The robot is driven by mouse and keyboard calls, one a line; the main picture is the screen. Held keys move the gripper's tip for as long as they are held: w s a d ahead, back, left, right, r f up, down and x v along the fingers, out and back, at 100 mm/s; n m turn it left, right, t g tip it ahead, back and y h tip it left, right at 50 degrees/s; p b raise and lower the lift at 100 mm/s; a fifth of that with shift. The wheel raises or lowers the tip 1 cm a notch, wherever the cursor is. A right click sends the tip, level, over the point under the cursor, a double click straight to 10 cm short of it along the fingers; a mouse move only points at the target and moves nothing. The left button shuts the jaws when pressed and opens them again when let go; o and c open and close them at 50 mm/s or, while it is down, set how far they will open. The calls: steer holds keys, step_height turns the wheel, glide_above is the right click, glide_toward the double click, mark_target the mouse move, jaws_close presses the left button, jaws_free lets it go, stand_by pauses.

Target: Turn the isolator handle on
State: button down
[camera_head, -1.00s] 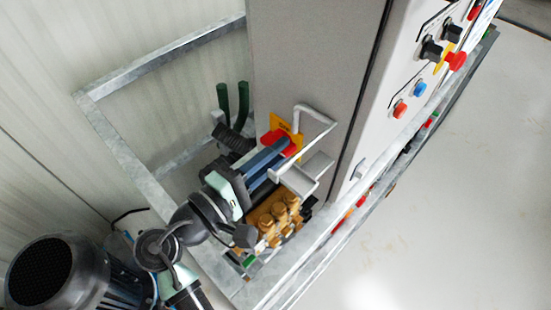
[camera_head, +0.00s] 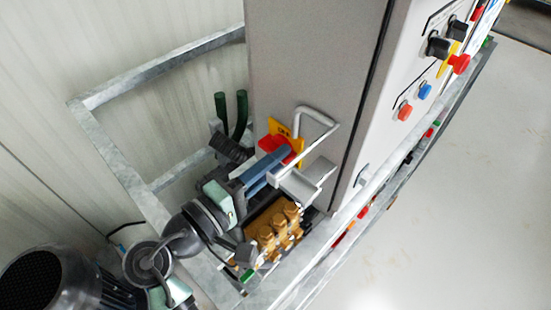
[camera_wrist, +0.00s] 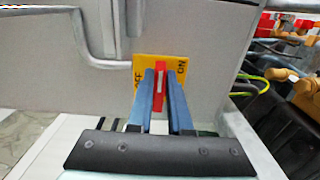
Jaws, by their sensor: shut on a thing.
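The isolator is a red handle (camera_wrist: 160,84) on a yellow plate (camera_wrist: 143,62) marked with ON and OFF lettering, fixed to the side of the grey cabinet. In the wrist view the handle stands upright in the picture, between the blue fingers of my gripper (camera_wrist: 160,85). My gripper is shut on the handle. In the head view the red handle (camera_head: 270,143) and yellow plate (camera_head: 277,126) show just past my blue fingertips (camera_head: 287,152), which hide part of the handle.
A bent grey pipe (camera_head: 318,115) runs close beside the plate and my fingers. The cabinet (camera_head: 310,60) stands behind, with buttons (camera_head: 425,91) on its front. Brass pump parts (camera_head: 275,228) and a galvanized frame (camera_head: 120,170) lie around my arm. Open floor is at right.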

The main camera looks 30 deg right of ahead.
steer(key=c, duration=0.8)
jaws_free()
steer(key=shift+c, duration=0.2)
steer(key=b+v, duration=0.2)
steer(key=v, duration=1.1)
steer(key=shift+b, duration=0.4)
